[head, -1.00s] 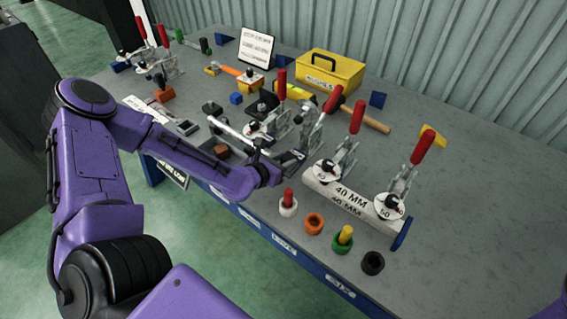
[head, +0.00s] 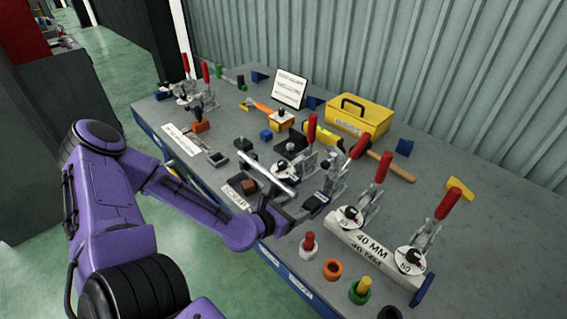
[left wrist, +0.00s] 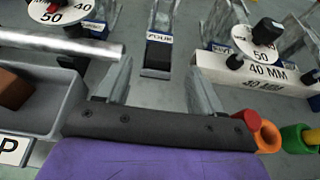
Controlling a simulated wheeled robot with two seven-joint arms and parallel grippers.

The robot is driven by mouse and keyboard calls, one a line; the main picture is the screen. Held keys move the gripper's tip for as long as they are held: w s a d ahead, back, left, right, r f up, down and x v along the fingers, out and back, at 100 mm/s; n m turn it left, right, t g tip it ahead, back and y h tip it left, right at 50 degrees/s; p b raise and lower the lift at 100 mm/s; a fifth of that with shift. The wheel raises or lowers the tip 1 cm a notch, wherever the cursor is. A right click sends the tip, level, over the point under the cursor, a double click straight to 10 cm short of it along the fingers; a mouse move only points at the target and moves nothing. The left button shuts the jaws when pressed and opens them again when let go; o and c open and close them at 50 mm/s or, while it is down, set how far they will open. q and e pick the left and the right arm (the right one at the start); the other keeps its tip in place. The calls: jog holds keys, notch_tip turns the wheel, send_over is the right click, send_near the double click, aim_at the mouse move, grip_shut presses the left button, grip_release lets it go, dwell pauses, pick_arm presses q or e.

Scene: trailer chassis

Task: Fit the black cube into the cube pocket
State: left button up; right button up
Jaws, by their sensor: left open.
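My left gripper (head: 312,203) is open over the front of the bench. In the left wrist view its two fingers stand apart (left wrist: 162,82), with nothing held between them. Beyond the fingers is a small labelled block with a dark recess (left wrist: 156,72); I cannot tell whether this is the cube pocket. My right gripper is not in view.
The scrap bin (left wrist: 45,118) holds a brown block (left wrist: 14,88). Red-handled clamps stand close around my left gripper. A white 40 MM bar (head: 360,246) lies to its right. Coloured rings and pegs (head: 333,269) line the front edge. A yellow toolbox (head: 358,114) stands behind.

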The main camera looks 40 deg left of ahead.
pick_arm(q)
jog(key=p+v, duration=0.1)
jog(key=v, duration=0.4)
jog(key=shift+s, duration=0.15)
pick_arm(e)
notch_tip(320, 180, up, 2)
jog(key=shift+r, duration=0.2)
